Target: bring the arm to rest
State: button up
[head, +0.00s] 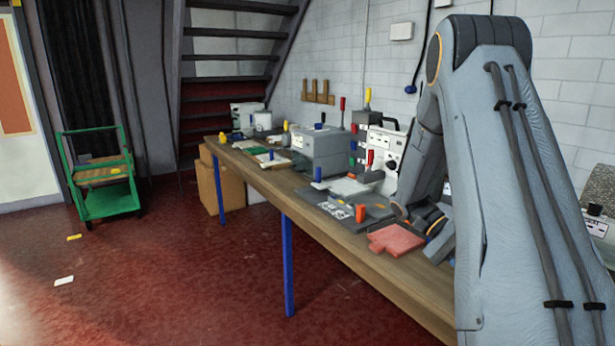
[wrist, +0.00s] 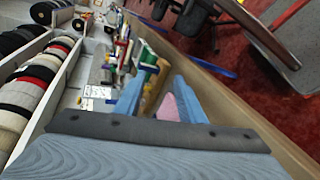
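My arm (head: 540,190) fills the right of the head view. It rises to a bent elbow at the top, and its forearm (head: 422,165) drops behind it toward the workbench. My gripper's fingertips are not clear in the head view. In the wrist view my gripper (wrist: 158,98) shows two blue fingers spread apart over the bench. A pink thing (wrist: 168,108) shows between them, beside the right finger; I cannot tell how far below it is, but the fingers do not close on it.
The wooden workbench (head: 275,182) carries a grey machine (head: 322,152), a red pad (head: 395,239) and several tools. In the wrist view, rolls (wrist: 22,92) fill compartments at left, and a chair (wrist: 270,30) stands beyond the bench. A green cart (head: 105,200) stands far left; the red floor between is mostly clear.

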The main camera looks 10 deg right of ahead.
jog(key=w+a+f+n+t+y+b, duration=0.1)
jog(key=a+f+n+t+b, duration=0.3)
jog(key=a, duration=1.1)
jog(key=w+a+f+n+t+y+b, duration=0.1)
jog(key=a+f+n+t+y+b, duration=0.3)
jog(key=a, duration=1.2)
notch_tip(320, 180, down, 4)
jog(key=n+t, duration=0.3)
jog(key=t, duration=0.2)
jog(key=shift+a, duration=0.25)
jog(key=shift+w+a, duration=0.1)
jog(key=shift+c, duration=0.6)
